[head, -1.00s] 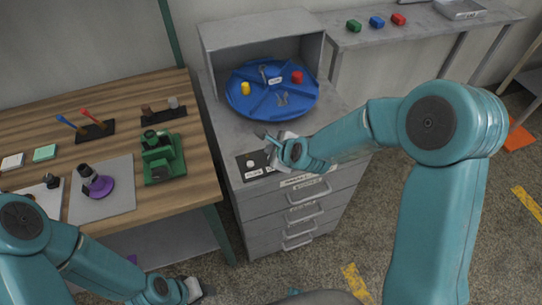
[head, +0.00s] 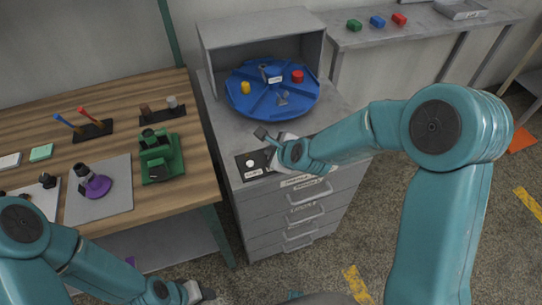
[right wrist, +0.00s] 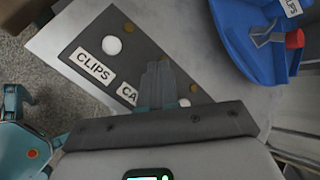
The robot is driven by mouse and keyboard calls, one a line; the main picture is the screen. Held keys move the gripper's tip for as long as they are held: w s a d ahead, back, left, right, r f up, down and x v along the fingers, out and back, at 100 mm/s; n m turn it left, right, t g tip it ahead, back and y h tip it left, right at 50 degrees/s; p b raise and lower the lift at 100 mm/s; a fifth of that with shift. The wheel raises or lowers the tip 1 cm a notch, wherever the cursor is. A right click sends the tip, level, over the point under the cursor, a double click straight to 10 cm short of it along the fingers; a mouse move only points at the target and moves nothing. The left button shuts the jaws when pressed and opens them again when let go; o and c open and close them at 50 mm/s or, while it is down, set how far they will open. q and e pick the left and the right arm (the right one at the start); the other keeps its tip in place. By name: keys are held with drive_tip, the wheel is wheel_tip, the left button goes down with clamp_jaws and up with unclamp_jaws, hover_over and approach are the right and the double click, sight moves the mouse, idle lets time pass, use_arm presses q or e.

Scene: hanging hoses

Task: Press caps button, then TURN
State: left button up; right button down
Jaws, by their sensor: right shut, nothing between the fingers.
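A dark button panel (head: 241,163) lies on the grey cabinet top. In the right wrist view a white button (right wrist: 112,46) shows beside the CLIPS label (right wrist: 95,67). A second label, starting "CA" (right wrist: 128,94), is partly covered by my right gripper (right wrist: 158,72). A second white button (right wrist: 184,102) shows just right of the fingers, partly hidden. My right gripper (head: 263,134) is shut and empty over the panel; contact is unclear. The blue turntable (head: 246,108) stands behind it. My left gripper (head: 202,292) is low at the bottom edge, its jaws unclear.
The turntable holds a yellow piece (head: 245,88), a red piece (head: 297,76) and a blue piece (head: 272,73) inside a grey hood (head: 222,62). A wooden bench (head: 112,201) with a green fixture (head: 160,157) stands left. Drawers (head: 301,209) are below the panel.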

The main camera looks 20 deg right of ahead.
drive_tip(key=shift+f+b, duration=0.3)
drive_tip(key=shift+b, duration=0.1)
drive_tip(key=shift+r, duration=0.1)
idle(0.6)
drive_tip(key=shift+r+p, duration=0.5)
drive_tip(key=shift+r, duration=0.25)
drive_tip(key=p+v, duration=0.3)
drive_tip(key=v, duration=1.3)
drive_tip(key=shift+p, duration=0.3)
drive_tip(key=shift+s+r, duration=0.1)
drive_tip(key=shift+r, duration=0.05)
idle(1.0)
